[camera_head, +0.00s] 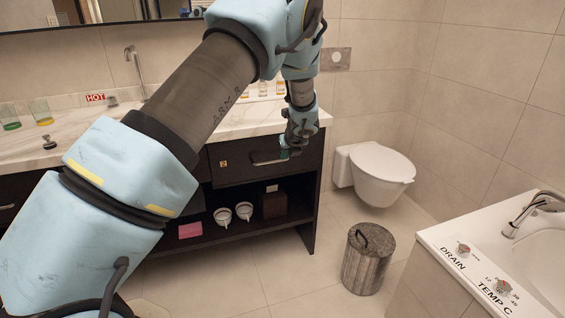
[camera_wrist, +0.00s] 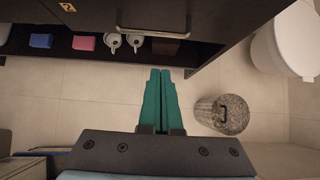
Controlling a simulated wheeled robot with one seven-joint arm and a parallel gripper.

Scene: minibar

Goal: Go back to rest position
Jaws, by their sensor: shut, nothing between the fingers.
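My gripper (camera_head: 290,150) is in front of the dark vanity drawer, close to its handle (camera_head: 268,160) in the head view. In the wrist view its two green fingers (camera_wrist: 160,76) are together, with nothing between them, over the tiled floor. The drawer handle (camera_wrist: 167,30) shows ahead of the fingertips in the wrist view, apart from them. My arm reaches across the head view from lower left and hides part of the vanity.
The marble countertop (camera_head: 240,124) holds glasses and small bottles. Two white cups (camera_head: 244,210) and a pink item (camera_head: 190,230) sit on the lower shelf. A waste bin (camera_head: 368,262), a toilet (camera_head: 375,175) and a basin (camera_head: 540,265) stand at right. Floor before the vanity is clear.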

